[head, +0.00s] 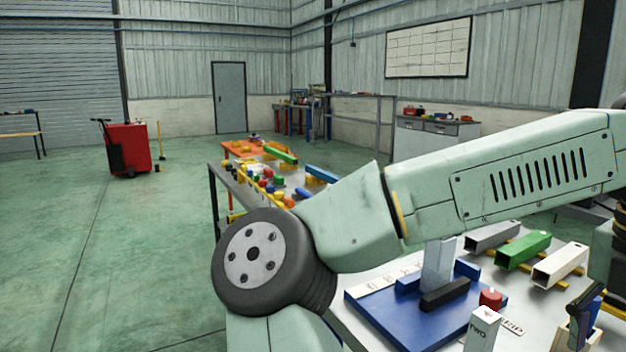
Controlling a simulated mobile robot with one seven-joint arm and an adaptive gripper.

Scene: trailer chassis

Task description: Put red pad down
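My arm crosses the picture from the right edge to a joint at the left centre, then bends down out of the bottom edge. My gripper is not in view, so I cannot see whether it holds anything. A small red piece (490,298) sits near the right corner of a blue board (395,325) on the near table; I cannot tell whether it is the red pad. A flat orange-red piece (240,149) lies at the far end of the long table. My arm hides part of both tables.
Grey, green and white square tubes (522,249) lie at the near table's back right. A white upright block (482,328) stands at the front. Small coloured parts (268,180) cover the long table (228,178). A red cart (128,148) stands on the open floor at left.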

